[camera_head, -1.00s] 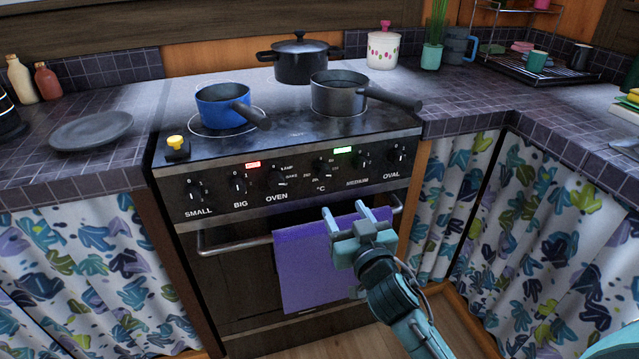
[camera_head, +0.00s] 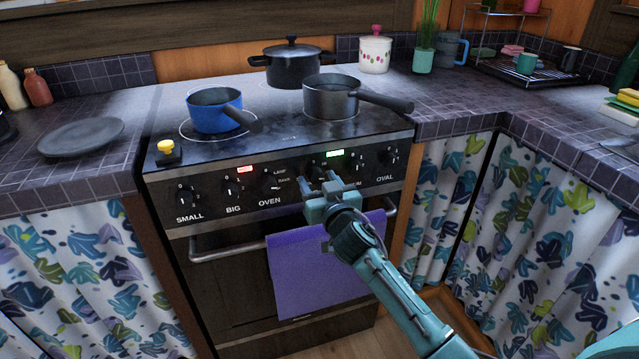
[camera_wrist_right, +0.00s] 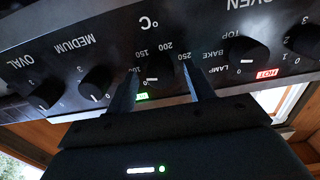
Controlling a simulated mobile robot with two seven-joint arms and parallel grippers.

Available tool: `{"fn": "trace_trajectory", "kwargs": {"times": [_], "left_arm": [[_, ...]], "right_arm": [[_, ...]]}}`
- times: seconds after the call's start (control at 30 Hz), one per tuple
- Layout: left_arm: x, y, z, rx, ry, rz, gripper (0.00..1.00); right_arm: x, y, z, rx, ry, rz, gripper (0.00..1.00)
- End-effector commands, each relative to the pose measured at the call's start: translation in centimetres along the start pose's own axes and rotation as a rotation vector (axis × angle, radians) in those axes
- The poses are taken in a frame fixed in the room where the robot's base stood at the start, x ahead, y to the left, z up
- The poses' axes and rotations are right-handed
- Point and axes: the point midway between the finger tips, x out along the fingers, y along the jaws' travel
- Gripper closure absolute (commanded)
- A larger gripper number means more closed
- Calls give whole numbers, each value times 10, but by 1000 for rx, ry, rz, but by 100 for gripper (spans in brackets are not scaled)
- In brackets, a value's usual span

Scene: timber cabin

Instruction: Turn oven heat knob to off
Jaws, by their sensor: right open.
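The oven heat knob, the black dial marked °C with 150, 200 and 250 around it (camera_wrist_right: 152,72), is in the middle of the control panel in the right wrist view, which is upside down. My right gripper (camera_head: 317,179) is open, with its fingers toward the panel at this knob. In the wrist view the fingers (camera_wrist_right: 160,84) stand on either side of the knob; I cannot tell whether they touch it. In the head view the gripper largely hides the knob. The oven mode knob (camera_head: 277,182) is left of it. My left gripper is not in view.
Other knobs sit close by, including MEDIUM (camera_wrist_right: 96,82) and BIG (camera_head: 232,188). A purple towel (camera_head: 310,270) hangs on the oven handle (camera_head: 225,246) below my gripper. A blue pan (camera_head: 214,111) and a grey pan (camera_head: 330,98) stand on the stove, handles pointing right.

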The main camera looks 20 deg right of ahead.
Motion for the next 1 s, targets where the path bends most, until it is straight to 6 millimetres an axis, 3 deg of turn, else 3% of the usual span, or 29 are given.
{"fn": "trace_trajectory", "kwargs": {"times": [0.07, 0.6, 1.0], "left_arm": [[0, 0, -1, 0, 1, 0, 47], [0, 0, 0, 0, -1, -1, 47], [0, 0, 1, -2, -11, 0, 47]], "right_arm": [[0, 0, 0, 0, 0, 0, 47], [0, 0, 0, 0, 0, 0, 91], [-1, 0, 0, -77, 0, 0, 92]]}}
